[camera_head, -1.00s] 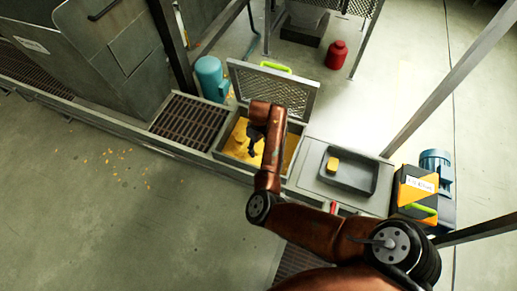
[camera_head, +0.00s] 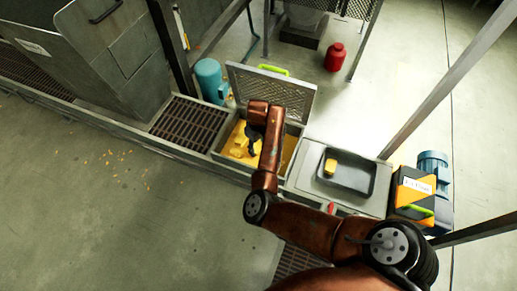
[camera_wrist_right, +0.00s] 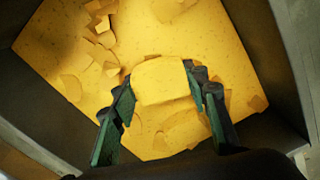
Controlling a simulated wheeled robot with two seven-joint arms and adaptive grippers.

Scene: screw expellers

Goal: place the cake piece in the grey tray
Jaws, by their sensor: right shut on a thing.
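My right gripper (camera_head: 255,142) is inside the open bin (camera_head: 219,151) of yellow cake. In the right wrist view its two fingers (camera_wrist_right: 160,82) are shut on a blocky yellow cake piece (camera_wrist_right: 160,84), one finger on each side. Loose cake and crumbs (camera_wrist_right: 95,40) lie under and around it. In the head view my arm partly hides the bin and the held piece is hard to make out. The grey tray (camera_head: 356,181) sits right of the bin, with another small yellow piece (camera_head: 331,166) near its left side. My left gripper is not in view.
The bin's mesh lid (camera_head: 285,91) with a green handle stands raised behind it. A slatted grate (camera_head: 190,121) lies left of the bin. A black and yellow box (camera_head: 413,190) and a slanted metal post (camera_head: 450,80) stand right of the tray.

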